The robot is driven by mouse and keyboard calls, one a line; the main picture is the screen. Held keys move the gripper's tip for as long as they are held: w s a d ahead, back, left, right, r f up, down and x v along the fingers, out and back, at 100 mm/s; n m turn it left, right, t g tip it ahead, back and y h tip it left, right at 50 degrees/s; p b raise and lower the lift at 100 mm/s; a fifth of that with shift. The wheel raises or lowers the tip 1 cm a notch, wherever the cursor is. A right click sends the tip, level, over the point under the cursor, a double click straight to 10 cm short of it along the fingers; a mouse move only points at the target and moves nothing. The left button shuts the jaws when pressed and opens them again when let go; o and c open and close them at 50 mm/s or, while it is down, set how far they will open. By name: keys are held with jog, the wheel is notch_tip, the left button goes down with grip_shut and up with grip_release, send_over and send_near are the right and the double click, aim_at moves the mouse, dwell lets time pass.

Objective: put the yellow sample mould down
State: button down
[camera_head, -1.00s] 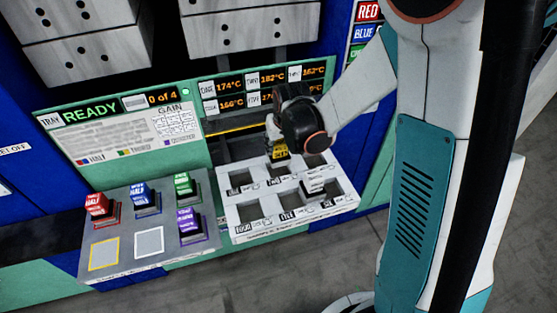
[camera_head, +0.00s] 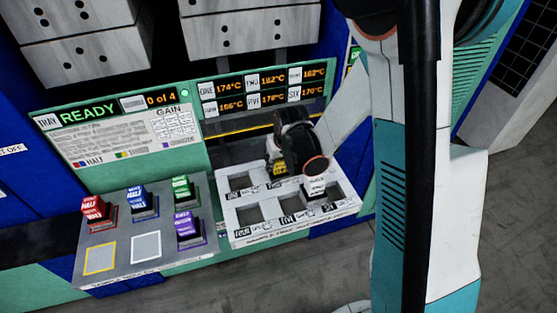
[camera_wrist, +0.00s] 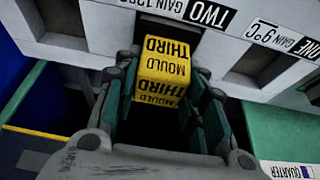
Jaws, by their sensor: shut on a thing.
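The yellow sample mould (camera_head: 278,168) is a small block marked "MOULD THIRD" in the wrist view (camera_wrist: 163,68). My gripper (camera_head: 283,157) is shut on it, with a finger on each side in the wrist view (camera_wrist: 165,95). The mould is at the back middle socket of the white socket plate (camera_head: 235,233), by the label TWO (camera_wrist: 208,12). I cannot tell whether its base touches the socket floor. My gripper hides part of the back row in the head view.
A white block (camera_head: 315,186) stands at the plate's front right. The grey tray (camera_head: 122,258) at left holds red (camera_head: 95,208), blue (camera_head: 139,196), green (camera_head: 184,188) and purple (camera_head: 187,224) blocks. Its yellow-outlined and white-outlined squares are empty. A display panel (camera_head: 125,140) rises behind.

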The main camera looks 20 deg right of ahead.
jog(key=c, duration=1)
grip_release()
jog(key=s+r+t+p, duration=0.1)
jog(key=s+r+p, duration=0.1)
jog(key=s+r, duration=0.7)
jog(key=s+r+p, duration=0.2)
jog(key=s+r, duration=0.2)
jog(key=r, duration=0.9)
jog(key=s+r+t, duration=0.1)
jog(key=s+r, duration=0.2)
jog(key=s, duration=0.7)
jog(key=shift+r+t, duration=0.3)
jog(key=shift+t, duration=0.1)
